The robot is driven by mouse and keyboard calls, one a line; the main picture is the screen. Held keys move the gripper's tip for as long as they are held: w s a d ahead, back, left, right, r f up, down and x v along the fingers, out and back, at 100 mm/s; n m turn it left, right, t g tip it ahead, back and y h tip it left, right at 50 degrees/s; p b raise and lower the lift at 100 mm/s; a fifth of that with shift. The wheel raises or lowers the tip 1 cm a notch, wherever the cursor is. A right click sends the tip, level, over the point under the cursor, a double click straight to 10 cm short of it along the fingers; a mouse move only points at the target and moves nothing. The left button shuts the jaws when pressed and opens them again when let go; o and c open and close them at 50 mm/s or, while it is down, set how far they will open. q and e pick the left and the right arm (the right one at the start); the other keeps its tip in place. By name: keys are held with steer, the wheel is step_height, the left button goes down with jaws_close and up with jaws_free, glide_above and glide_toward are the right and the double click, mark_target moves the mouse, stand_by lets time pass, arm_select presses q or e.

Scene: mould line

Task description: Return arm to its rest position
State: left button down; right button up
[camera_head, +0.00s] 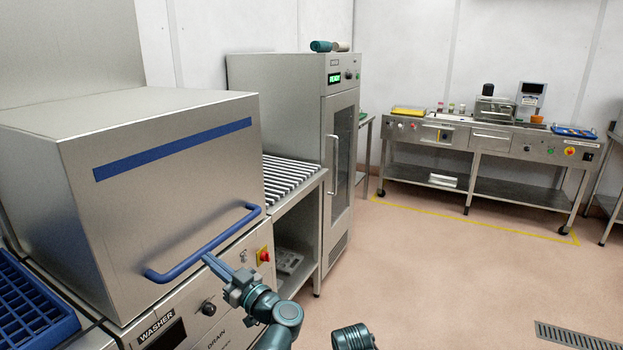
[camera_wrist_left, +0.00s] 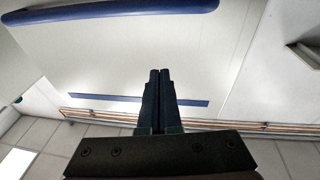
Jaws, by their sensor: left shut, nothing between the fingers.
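My left gripper (camera_head: 212,262) is shut and empty, just below the right part of the blue handle of the washer hood. In the left wrist view its two dark fingers (camera_wrist_left: 159,75) lie side by side with nothing between them. The blue handle (camera_head: 205,252) shows above the fingertips in the left wrist view (camera_wrist_left: 110,12), apart from them there. In the head view I cannot tell whether the fingertips touch it. A dark teal rounded arm part (camera_head: 353,338) shows at the bottom middle. My right gripper is not in view.
The washer (camera_head: 165,185) with its hood down fills the left side. A blue rack (camera_head: 30,305) lies at bottom left. A red emergency button (camera_head: 264,254) is near my left gripper. A roller table (camera_head: 290,175) and a steel cabinet (camera_head: 305,130) stand beyond. The floor (camera_head: 450,270) at right is clear.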

arm_select(q)
steer(key=w+d+r+m+t+h, duration=0.1)
steer(key=w+d+m+t+h, duration=0.9)
steer(key=d+h, duration=0.15)
steer(key=s+d+f+m+g+h, duration=0.1)
steer(key=d+f+m+g+h, duration=0.3)
steer(key=f, duration=0.3)
steer(key=s+d+f+m+g+h, duration=0.1)
steer(key=d+f+m+g+h, duration=0.1)
steer(key=d+f+g+h, duration=0.35)
steer(key=s+a+f+n+g+y, duration=0.2)
steer(key=s+a+f+g, duration=0.3)
steer(key=s+f, duration=0.3)
steer(key=s+a+f+n+g+y, duration=0.2)
steer(key=s+a+f+g, duration=0.4)
steer(key=s, duration=0.4)
steer(key=s+d+r+m+y+p, duration=0.1)
steer(key=s+d+r+m+p, duration=0.3)
steer(key=d+r+p, duration=0.4)
steer(key=s+d+p, duration=0.1)
steer(key=d, duration=0.2)
steer(key=shift+s+d, duration=0.35)
